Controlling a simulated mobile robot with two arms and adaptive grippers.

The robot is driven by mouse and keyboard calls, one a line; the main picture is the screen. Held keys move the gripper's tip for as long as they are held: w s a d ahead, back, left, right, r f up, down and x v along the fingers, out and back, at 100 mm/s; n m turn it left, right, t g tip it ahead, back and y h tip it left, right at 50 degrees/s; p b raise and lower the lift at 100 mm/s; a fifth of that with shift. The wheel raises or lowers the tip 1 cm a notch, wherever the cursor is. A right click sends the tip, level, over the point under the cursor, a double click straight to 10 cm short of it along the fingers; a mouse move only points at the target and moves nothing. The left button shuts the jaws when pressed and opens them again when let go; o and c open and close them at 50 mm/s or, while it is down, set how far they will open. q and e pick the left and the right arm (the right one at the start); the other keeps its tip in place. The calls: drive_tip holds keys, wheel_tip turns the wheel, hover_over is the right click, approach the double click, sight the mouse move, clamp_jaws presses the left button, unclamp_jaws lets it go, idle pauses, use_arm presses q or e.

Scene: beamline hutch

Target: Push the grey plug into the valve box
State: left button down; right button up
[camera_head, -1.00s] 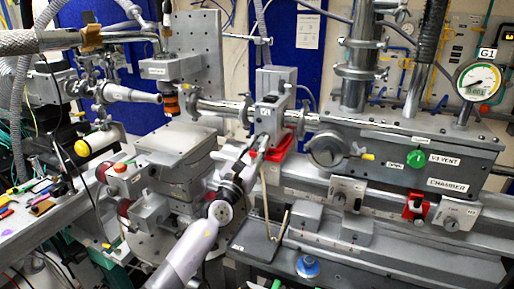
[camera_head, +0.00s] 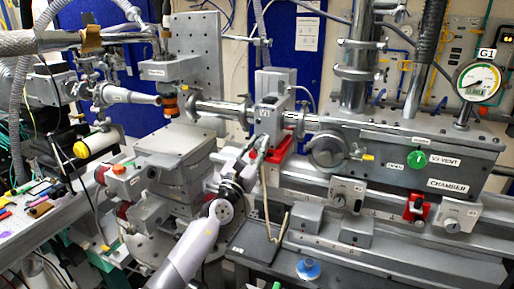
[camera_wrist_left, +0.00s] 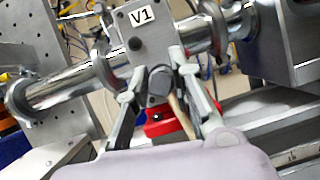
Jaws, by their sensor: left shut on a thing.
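The valve box (camera_head: 268,122), a grey block marked V1, stands on the beam pipe above a red base. It also shows large in the left wrist view (camera_wrist_left: 143,50). My left gripper (camera_wrist_left: 158,74) is at the front face of the box, its two fingers shut on the grey plug (camera_wrist_left: 158,84). The plug's round dark end faces the wrist camera. Its far end is hidden, so I cannot tell how deep it sits in the box. A beige cord (camera_head: 283,226) hangs below the gripper. My right gripper is not in view.
The beam pipe (camera_wrist_left: 62,86) runs out on both sides of the box. The chamber (camera_head: 425,158) with gauge G1 (camera_head: 479,82) stands to the right. A metal stage (camera_head: 176,150) stands close on the left. A blue knob (camera_head: 308,268) is on the lower bench.

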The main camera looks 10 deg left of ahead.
use_arm(q)
drive_tip(key=c, duration=1.3)
unclamp_jaws()
drive_tip(key=shift+c, duration=0.2)
